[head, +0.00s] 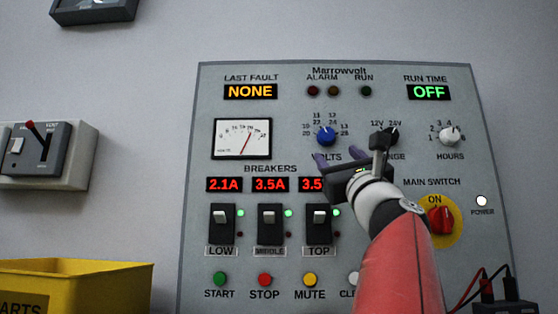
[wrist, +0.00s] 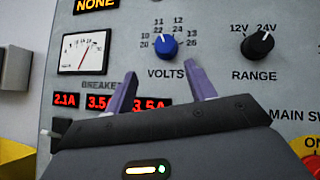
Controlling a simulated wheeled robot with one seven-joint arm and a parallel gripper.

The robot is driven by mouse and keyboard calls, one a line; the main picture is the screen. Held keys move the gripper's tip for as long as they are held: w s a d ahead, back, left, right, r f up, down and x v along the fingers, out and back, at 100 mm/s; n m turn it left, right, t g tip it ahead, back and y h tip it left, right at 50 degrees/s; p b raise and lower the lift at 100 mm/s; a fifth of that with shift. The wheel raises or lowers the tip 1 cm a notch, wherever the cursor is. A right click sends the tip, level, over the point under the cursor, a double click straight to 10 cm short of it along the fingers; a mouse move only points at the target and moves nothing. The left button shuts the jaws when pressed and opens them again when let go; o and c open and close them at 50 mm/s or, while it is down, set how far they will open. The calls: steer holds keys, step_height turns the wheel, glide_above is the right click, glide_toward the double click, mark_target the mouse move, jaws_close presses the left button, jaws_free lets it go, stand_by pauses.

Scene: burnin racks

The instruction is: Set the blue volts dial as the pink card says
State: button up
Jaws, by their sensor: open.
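The blue volts dial (head: 326,135) sits on the grey panel, right of the white meter. It also shows in the wrist view (wrist: 166,46), where its pale mark points nearly straight up, slightly left, by the numbers at the top of its scale. My gripper (wrist: 160,73) is open and empty. Its two purple fingers point up at the panel from just below the dial, one to each side, apart from it as far as I can tell. In the head view my gripper (head: 335,160) covers part of the VOLTS label. I see no pink card in either view.
The black range knob (wrist: 258,43) is close on the right, its mark toward 24V. The hours knob (head: 450,136), red main switch (head: 440,220) and breakers (head: 222,222) surround my arm. A yellow bin (head: 100,275) stands lower left. A lever box (head: 45,150) hangs left.

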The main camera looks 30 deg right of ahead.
mark_target(328, 137)
steer(key=shift+m+h, duration=0.3)
steer(key=shift+m, duration=0.1)
steer(key=p+x, duration=0.1)
steer(key=x, duration=0.1)
steer(key=p+x, duration=0.2)
steer(key=s+r+p+x, duration=0.1)
steer(key=x, duration=0.1)
steer(key=shift+w+d+r, duration=0.1)
steer(key=shift+w+d, duration=0.05)
steer(key=shift+d, duration=0.2)
steer(key=shift+w+d+r+p, duration=0.15)
steer(key=shift+w+r+p, duration=0.2)
steer(key=shift+w+p, duration=0.25)
steer(key=c, duration=1)
